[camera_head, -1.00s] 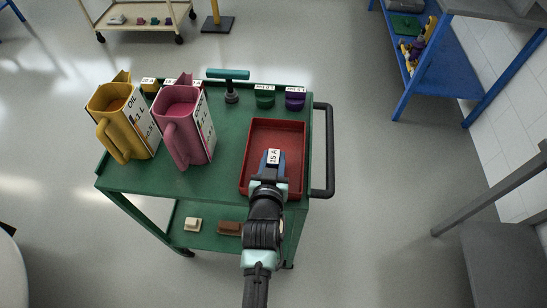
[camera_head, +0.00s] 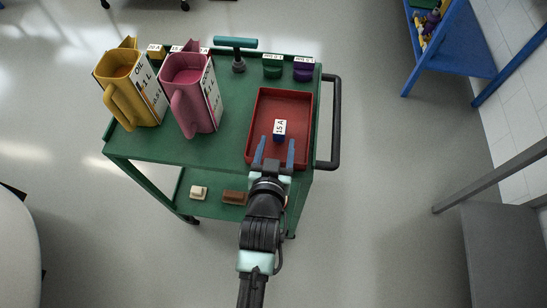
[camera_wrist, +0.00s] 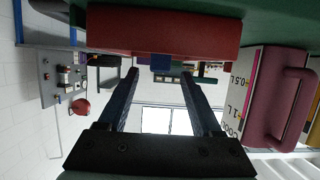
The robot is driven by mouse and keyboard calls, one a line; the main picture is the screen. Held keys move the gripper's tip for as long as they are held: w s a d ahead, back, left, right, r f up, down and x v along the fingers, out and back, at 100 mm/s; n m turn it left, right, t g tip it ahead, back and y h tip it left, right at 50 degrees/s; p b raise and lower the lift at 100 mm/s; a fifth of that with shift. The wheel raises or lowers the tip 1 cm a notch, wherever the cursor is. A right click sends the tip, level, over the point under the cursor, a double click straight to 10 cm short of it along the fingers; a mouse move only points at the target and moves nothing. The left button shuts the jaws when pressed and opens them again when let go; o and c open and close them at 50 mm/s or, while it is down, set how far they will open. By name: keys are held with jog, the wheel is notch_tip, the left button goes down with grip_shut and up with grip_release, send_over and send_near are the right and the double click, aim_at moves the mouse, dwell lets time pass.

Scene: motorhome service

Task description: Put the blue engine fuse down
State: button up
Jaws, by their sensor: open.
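The blue engine fuse (camera_head: 279,136) stands in the red tray (camera_head: 252,115) on the green cart. Its white top label reads 15 A. My gripper (camera_head: 275,143) is open, with one blue finger on each side at the tray's near end. The fuse lies just beyond the fingertips and is clear of them in the head view. In the wrist view, the open fingers (camera_wrist: 161,75) point toward the tray's red wall (camera_wrist: 165,30), and a small dark blue block, likely the fuse (camera_wrist: 160,62), shows between them at the wall's edge.
A yellow oil jug (camera_head: 130,88) and a pink jug (camera_head: 190,92) stand left of the tray. A teal T-handled tool (camera_head: 236,45), a green fuse (camera_head: 272,69) and a purple fuse (camera_head: 303,71) are at the back. The cart's dark handle (camera_head: 335,120) is on the right.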

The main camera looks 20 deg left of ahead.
jog(key=shift+v, duration=2.75)
jog(key=w+d+r+t, duration=0.2)
jog(key=w+r, duration=0.1)
jog(key=r, duration=0.7)
jog(key=w+d+r+m+t+h, duration=0.15)
jog(key=w+r, duration=0.25)
jog(key=r, duration=0.6)
jog(key=w+d+r+t+y, duration=0.1)
jog(key=w+r+t, duration=0.2)
jog(key=r, duration=0.7)
jog(key=s+d+r+t+h, duration=0.1)
jog(key=s+d+r+t, duration=0.1)
jog(key=r, duration=0.8)
jog(key=s+d+r+m+t+h, duration=0.1)
jog(key=s+d+r+t, duration=0.2)
jog(key=r, duration=0.6)
jog(key=s+d+r+t+h, duration=0.1)
jog(key=s+d+r+t, duration=0.1)
jog(key=s+r, duration=0.4)
notch_tip(320, 180, up, 5)
jog(key=shift+d+f+m, duration=0.15)
jog(key=shift+d+m, duration=0.2)
jog(key=shift+d, duration=0.2)
jog(key=shift+t, duration=0.25)
